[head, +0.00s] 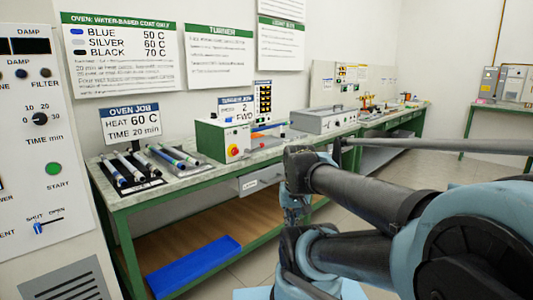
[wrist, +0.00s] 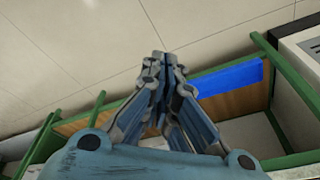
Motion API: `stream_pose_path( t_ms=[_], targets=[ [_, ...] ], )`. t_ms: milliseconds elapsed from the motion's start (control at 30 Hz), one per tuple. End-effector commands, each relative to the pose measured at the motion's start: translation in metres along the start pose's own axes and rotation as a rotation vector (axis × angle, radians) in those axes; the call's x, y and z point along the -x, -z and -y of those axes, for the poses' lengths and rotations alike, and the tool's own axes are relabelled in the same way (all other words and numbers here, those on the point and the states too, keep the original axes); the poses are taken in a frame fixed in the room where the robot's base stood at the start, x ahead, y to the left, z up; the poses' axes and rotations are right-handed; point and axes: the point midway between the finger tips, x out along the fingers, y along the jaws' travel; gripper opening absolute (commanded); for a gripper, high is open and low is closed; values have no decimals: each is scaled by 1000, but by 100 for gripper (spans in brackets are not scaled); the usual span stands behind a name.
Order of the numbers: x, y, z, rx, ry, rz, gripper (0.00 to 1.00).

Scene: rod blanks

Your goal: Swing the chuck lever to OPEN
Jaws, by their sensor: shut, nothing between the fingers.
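The turner (head: 218,141) is a green and white box on the bench in the head view, with a red button on a yellow plate on its front. A blue rod (head: 268,127) shows at its right side. The lever's position is too small to read. My gripper (wrist: 160,60) is shut and empty in the wrist view, over the floor by the bench's lower shelf, apart from the turner. My arm covers the right foreground in the head view.
Several rods lie on dark racks (head: 130,170) at the bench's left end. A grey machine (head: 322,120) stands right of the turner. A blue panel (head: 195,266) lies on the lower shelf. The oven panel (head: 40,130) stands at far left. Open floor lies before the bench.

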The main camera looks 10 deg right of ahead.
Motion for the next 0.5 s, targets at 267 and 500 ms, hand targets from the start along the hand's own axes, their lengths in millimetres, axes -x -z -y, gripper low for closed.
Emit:
stream_pose_path(
  t_ms=[267,500],
  targets=[
    [27,80,16,-412,96,-47,0],
    [43,160,25,-812,205,-65,0]
  ],
)
